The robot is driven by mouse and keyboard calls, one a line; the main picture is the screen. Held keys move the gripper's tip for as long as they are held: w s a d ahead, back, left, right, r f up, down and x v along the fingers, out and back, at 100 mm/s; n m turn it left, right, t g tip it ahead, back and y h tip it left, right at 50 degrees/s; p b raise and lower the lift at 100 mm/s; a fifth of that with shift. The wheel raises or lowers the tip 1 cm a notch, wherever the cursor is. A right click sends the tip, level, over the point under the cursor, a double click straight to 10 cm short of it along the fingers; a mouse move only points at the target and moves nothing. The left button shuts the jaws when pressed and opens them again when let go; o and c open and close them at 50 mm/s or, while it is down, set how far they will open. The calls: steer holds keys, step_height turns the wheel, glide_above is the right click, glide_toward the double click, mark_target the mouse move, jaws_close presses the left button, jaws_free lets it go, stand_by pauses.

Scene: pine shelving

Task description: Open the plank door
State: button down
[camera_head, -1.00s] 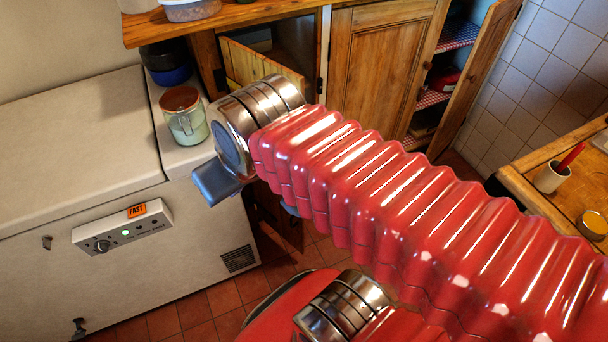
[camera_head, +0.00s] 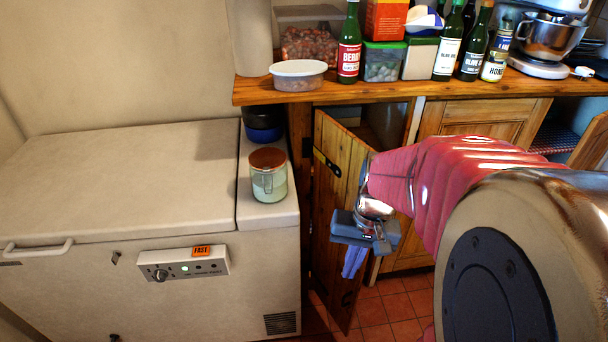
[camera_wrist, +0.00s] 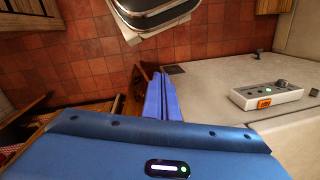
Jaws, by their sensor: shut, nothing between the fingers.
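The plank door (camera_head: 332,215) is a wooden door with a black strap hinge on its left side, under the left end of the counter. It stands partly open, swung outward, with a dark cupboard opening behind its top edge. My gripper (camera_head: 354,262) is in front of the door's right part and covers some of it. I cannot tell whether it touches the door. In the wrist view, my gripper's blue fingers (camera_wrist: 164,97) are shut together with nothing between them. A narrow brown strip beside them may be the door's edge.
A white chest freezer (camera_head: 120,180) stands left of the door, with a lidded jar (camera_head: 268,176) on its right end. The wooden counter (camera_head: 420,92) above holds bottles and containers. Another wooden cupboard door (camera_head: 490,117) is to the right. Tiled floor (camera_head: 400,310) shows below.

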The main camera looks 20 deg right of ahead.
mark_target(368, 256)
steer(key=w+d+f+m+t+y, duration=0.1)
steer(key=d+f+m+t+y, duration=0.5)
steer(key=f, duration=0.6)
steer(key=d+f+m+t+y, duration=0.25)
steer(key=d+f, duration=0.55)
steer(key=f, duration=0.5)
steer(key=w+d+f+t+h, duration=0.1)
steer(key=w+d+t+h, duration=0.2)
steer(key=w+d+t, duration=0.2)
steer(key=d+t, duration=0.3)
steer(key=d, duration=0.4)
steer(key=shift+f+n+h, duration=0.35)
steer(key=w+a, duration=0.2)
steer(key=w, duration=0.1)
steer(key=w+a, duration=0.2)
steer(key=w, duration=0.1)
steer(key=w+a, duration=0.3)
steer(key=shift+a, duration=0.1)
